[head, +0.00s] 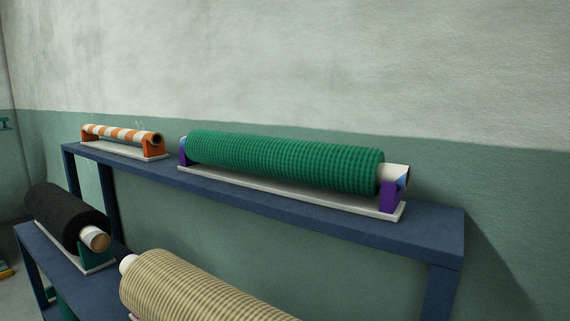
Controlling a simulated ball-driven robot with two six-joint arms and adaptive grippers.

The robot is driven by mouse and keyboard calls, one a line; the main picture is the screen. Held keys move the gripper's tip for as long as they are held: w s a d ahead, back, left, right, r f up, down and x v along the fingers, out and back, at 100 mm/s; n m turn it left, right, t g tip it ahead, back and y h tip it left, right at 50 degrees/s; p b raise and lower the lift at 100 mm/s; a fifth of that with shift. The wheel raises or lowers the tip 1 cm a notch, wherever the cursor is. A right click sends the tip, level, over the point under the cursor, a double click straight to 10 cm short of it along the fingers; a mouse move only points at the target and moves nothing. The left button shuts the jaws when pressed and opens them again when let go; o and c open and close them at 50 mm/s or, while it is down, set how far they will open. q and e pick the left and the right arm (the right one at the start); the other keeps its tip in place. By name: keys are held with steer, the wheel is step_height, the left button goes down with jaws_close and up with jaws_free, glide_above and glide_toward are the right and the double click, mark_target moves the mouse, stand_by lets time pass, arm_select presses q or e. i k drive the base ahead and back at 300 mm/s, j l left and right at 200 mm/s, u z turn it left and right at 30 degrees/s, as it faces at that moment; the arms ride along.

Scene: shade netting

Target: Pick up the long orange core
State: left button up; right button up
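An orange-and-white striped core (121,134) lies across orange end supports on a white base (108,149). It sits at the left end of the blue upper shelf (435,229), and its right end looks open and dark. It is the only orange core in view. Neither of my grippers shows in the head view.
A green netting roll (285,161) on purple supports fills most of the upper shelf, right of the striped core. A black roll (62,216) and a tan roll (195,290) sit lower, in front. A wall (300,65) stands close behind the shelf.

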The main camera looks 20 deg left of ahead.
mark_target(156, 139)
steer(key=j+u, duration=0.15)
steer(key=u, duration=1.6)
steer(key=j+z, duration=0.1)
steer(key=z, duration=0.95)
steer(key=i+j+z, duration=0.1)
steer(key=j+z, duration=0.7)
steer(key=j, duration=0.2)
steer(key=j+z, duration=0.4)
steer(key=k+j+z, duration=0.15)
steer(key=j+z, duration=0.25)
steer(key=j, duration=0.15)
